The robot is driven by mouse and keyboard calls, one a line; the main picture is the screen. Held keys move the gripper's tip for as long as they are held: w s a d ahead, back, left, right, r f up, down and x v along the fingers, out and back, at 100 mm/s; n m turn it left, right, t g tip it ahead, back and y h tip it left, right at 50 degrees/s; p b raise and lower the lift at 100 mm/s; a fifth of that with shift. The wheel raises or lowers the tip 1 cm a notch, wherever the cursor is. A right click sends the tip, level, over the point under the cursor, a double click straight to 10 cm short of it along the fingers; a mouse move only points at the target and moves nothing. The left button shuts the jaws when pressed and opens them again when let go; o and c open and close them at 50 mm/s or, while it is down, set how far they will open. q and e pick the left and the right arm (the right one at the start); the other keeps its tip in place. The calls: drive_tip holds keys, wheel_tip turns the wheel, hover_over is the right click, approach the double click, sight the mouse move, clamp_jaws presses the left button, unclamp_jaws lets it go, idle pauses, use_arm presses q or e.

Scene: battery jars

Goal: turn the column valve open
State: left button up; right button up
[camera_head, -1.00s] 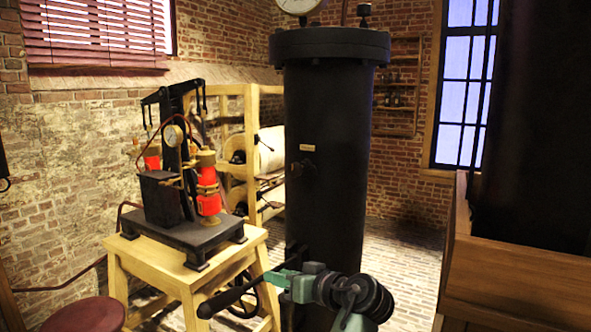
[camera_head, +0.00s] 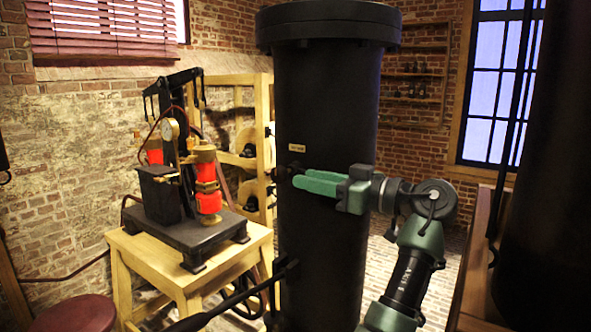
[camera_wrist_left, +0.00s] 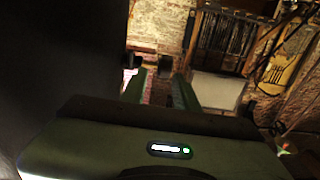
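The tall black column (camera_head: 325,120) stands in the middle of the head view. A small dark fitting (camera_head: 296,167), perhaps the valve, sticks out of its side below a brass plate. My left gripper (camera_head: 301,180) has green fingers pointing left, with their tips close to this fitting. I cannot tell whether they touch it. In the left wrist view the fingers (camera_wrist_left: 158,82) are apart with a gap between them, and dark parts show by their tips. A long black lever (camera_head: 235,300) reaches down and left from the lower column. My right gripper is not in view.
A pump with red cylinders (camera_head: 208,190) stands on a wooden table (camera_head: 160,250) left of the column. A dark red stool (camera_head: 75,315) is at the lower left. A large dark body over wooden panelling (camera_head: 490,240) bounds the right side.

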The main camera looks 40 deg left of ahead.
sight(284, 173)
use_arm(q)
drive_tip(key=a+p, duration=0.1)
drive_tip(key=s+a, duration=0.1)
drive_tip(key=a, duration=0.1)
drive_tip(key=a+p, duration=0.1)
drive_tip(key=a, duration=0.1)
drive_tip(key=shift+s+r+p, duration=0.3)
drive_tip(key=shift+s+r, duration=0.1)
drive_tip(key=shift+a+f+p, duration=0.15)
drive_tip(key=shift+a+p, duration=0.2)
drive_tip(key=shift+a, duration=0.65)
drive_tip(key=shift+w+a+f, duration=0.1)
drive_tip(key=shift+a, duration=0.1)
clamp_jaws()
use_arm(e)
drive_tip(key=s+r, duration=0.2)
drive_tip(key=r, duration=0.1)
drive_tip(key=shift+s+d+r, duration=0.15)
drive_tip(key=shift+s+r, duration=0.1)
